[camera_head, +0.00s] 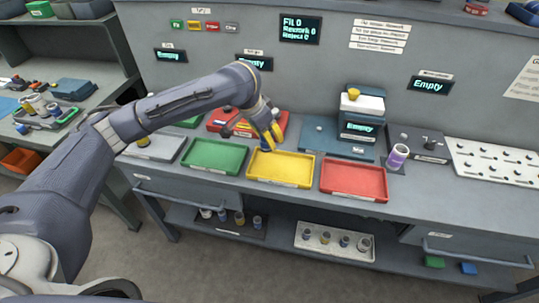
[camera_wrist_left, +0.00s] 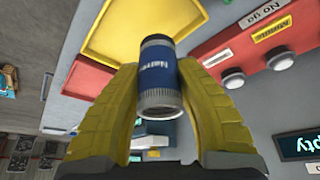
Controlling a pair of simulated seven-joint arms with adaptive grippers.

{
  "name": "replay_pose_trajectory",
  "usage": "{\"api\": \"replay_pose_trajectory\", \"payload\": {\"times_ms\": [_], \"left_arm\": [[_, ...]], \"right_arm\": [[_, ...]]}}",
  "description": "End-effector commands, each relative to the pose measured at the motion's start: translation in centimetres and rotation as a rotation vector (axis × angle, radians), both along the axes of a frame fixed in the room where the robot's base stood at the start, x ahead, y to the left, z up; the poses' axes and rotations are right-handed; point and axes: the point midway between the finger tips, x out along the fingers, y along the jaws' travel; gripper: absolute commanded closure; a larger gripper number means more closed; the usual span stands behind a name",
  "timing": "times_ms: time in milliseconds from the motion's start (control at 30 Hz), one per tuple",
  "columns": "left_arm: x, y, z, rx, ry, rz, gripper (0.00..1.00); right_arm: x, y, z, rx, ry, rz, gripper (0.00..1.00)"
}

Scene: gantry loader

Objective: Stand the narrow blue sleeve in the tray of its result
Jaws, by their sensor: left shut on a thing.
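My left gripper (camera_head: 271,137) is over the back part of the yellow tray (camera_head: 280,181). In the left wrist view the sleeve sits between the yellow fingers (camera_wrist_left: 164,105). In the head view the gripper mostly hides it, and I cannot tell its height above the tray. The green tray (camera_head: 215,156) is to the left and the red tray (camera_head: 354,181) to the right. The board reads "Fit 0, Rework 0, Reject 0" (camera_head: 300,30). My right gripper is out of view.
A red gauge block (camera_wrist_left: 262,55) with labels, one reading "No go", is close to the gripper. A blue machine with an "Empty" display (camera_head: 360,127) stands behind the red tray. A purple sleeve (camera_head: 396,157) stands to its right. All three trays look empty.

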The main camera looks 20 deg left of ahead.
Motion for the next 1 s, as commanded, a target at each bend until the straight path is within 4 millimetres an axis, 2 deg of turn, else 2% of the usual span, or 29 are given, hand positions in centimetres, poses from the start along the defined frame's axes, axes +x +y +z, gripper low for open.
{"api": "replay_pose_trajectory", "payload": {"times_ms": [33,200,567,833,1000], "left_arm": [[0.0,-0.1,-1.0,-0.002,0.003,0.001,1.00],[0.0,-0.1,-3.2,-0.002,0.000,-0.001,1.00],[0.1,0.0,-4.9,-0.001,-0.002,0.000,1.00],[0.0,-0.1,-7.8,-0.001,0.000,0.000,1.00],[0.1,-0.1,-8.3,-0.002,-0.002,0.000,1.00]], "right_arm": [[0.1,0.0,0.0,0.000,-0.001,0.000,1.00],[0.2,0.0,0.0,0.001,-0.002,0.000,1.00],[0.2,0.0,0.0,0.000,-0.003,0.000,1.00],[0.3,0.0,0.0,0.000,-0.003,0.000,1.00],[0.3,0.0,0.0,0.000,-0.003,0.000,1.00]]}}
